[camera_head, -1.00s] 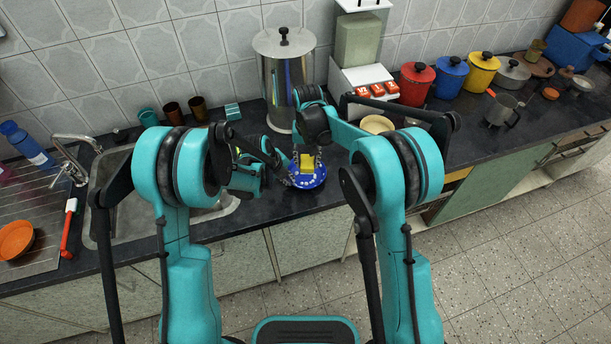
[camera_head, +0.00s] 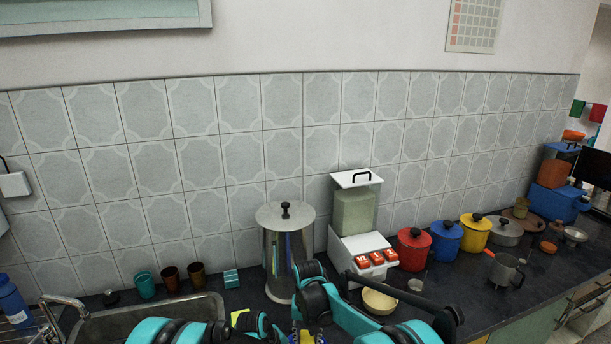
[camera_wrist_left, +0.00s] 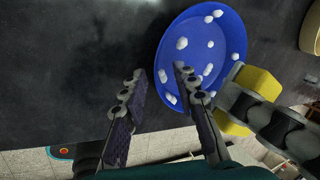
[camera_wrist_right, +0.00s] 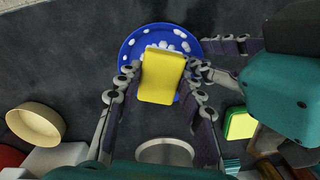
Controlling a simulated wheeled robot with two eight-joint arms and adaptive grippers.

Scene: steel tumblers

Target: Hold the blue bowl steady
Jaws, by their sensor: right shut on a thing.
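The blue bowl (camera_wrist_left: 225,35) has white bits scattered inside it and stands on the dark counter. It also shows in the right wrist view (camera_wrist_right: 130,55). My left gripper (camera_wrist_left: 160,72) is open at the bowl's edge, one finger outside the rim and the other over the bowl. I cannot tell whether it touches the rim. My right gripper (camera_wrist_right: 161,72) is shut on a yellow sponge (camera_wrist_right: 160,80), at or just above the bowl; the sponge hides part of the inside. In the head view both grippers are mostly below the bottom edge.
A steel container (camera_head: 285,250) and a white dispenser (camera_head: 362,250) stand behind. A cream bowl (camera_head: 380,301) lies to the right, with red (camera_head: 413,250), blue (camera_head: 446,238) and yellow (camera_head: 475,233) pots beyond. Brown tumblers (camera_head: 196,275) stand behind the sink (camera_head: 100,325).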

